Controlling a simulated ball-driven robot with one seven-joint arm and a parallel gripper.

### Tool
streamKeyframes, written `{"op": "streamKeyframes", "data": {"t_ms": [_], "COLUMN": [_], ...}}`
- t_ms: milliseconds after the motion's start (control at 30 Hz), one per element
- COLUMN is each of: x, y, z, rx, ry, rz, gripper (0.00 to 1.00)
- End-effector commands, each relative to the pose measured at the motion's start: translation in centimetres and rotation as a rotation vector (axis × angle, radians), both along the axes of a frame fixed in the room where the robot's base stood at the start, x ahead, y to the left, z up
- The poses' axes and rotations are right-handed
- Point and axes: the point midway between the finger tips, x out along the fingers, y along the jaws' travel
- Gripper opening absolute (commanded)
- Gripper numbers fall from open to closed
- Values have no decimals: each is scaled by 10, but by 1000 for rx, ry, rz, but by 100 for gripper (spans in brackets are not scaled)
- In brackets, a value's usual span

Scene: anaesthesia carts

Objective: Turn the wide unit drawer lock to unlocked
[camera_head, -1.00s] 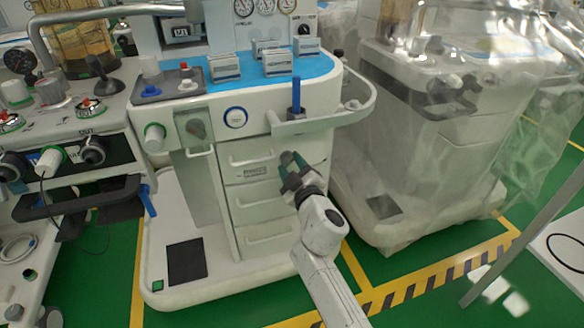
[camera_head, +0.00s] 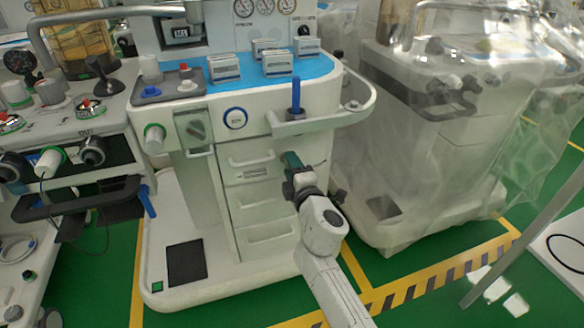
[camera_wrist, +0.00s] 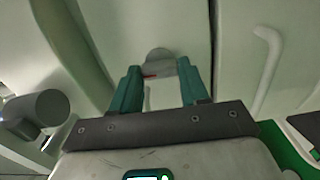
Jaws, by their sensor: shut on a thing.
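The wide unit (camera_head: 215,290) stands in the middle of the head view, with a stack of white drawers (camera_head: 262,205) in its front. The drawer lock (camera_wrist: 160,60) shows in the wrist view as a small grey round piece with a red mark at its lower left. My gripper (camera_head: 288,160) is at the upper right of the drawer stack; it hides the lock in the head view. In the wrist view its green fingers (camera_wrist: 159,80) stand on either side of the lock, shut on it. The exact turn angle of the lock is hard to tell.
A blue-handled item (camera_head: 296,97) stands on the side shelf above my gripper. A plastic-covered cart (camera_head: 440,150) is close on the right. Another machine (camera_head: 80,150) stands at the left. Green floor with striped tape (camera_head: 420,288) is open in front.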

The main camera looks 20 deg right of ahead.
Motion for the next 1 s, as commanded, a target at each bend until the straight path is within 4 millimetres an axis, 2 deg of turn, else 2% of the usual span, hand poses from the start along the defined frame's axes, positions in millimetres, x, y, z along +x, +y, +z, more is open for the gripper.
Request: {"op": "streamKeyframes", "data": {"t_ms": [667, 700, 933, 1000], "x": [0, 0, 0, 0], "y": [2, 2, 1, 1], "z": [-2, -2, -1, -1], "rx": [-64, -64, -62, -62], "ry": [3, 3, 2, 1], "rz": [3, 3, 2, 1], "gripper": [14, 46, 69, 70]}}
